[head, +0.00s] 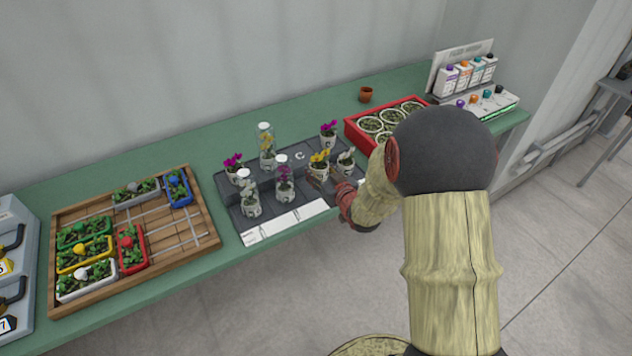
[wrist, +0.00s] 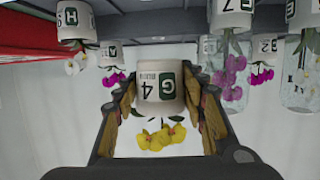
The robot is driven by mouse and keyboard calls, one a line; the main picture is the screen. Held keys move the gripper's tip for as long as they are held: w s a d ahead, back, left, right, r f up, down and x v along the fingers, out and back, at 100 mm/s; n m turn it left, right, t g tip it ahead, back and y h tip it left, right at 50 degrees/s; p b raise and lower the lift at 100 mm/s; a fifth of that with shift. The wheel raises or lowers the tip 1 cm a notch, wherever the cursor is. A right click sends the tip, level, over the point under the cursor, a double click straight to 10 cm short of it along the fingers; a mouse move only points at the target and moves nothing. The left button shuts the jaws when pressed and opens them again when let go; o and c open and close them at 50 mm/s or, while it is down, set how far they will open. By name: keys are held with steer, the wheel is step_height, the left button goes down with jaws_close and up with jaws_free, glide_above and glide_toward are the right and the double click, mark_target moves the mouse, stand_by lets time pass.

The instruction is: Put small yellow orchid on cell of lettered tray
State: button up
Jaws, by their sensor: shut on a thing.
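The small yellow orchid (head: 319,160) is in a white pot at the right part of the dark lettered tray (head: 240,222). In the wrist view, which is upside down, its pot (wrist: 160,88) reads G 4 and its yellow blooms (wrist: 161,136) hang below. My gripper (head: 322,182) is shut on this pot, with a finger (wrist: 120,110) on each side. Whether the pot touches the tray cannot be told. A bare cell marked C (head: 300,156) shows in the back row. A taller yellow orchid (head: 266,146) stands under a clear cover at the back.
Close around stand a white-flowered pot (head: 346,161), magenta orchids (head: 328,131) and (head: 233,164), a covered purple orchid (head: 284,178) and a covered white one (head: 249,196). A red crate (head: 357,138) is right, a wooden tray (head: 185,262) left. Green bench (head: 190,148) behind is clear.

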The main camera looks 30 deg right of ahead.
steer(key=w+f+b, duration=0.1)
steer(key=w+f, duration=0.1)
steer(key=w+d+f, duration=0.1)
steer(key=f, duration=0.1)
steer(key=w+d+f+b, duration=0.1)
steer(key=w+f, duration=0.1)
steer(key=shift+w+f+b, duration=0.2)
steer(key=shift+w+b, duration=0.1)
steer(key=shift+w+f+b, duration=0.1)
steer(key=shift+f+b, duration=0.75)
steer(key=shift+f, duration=0.65)
steer(key=shift+f, duration=0.15)
steer(key=o, duration=1.3)
steer(key=shift+c, duration=0.2)
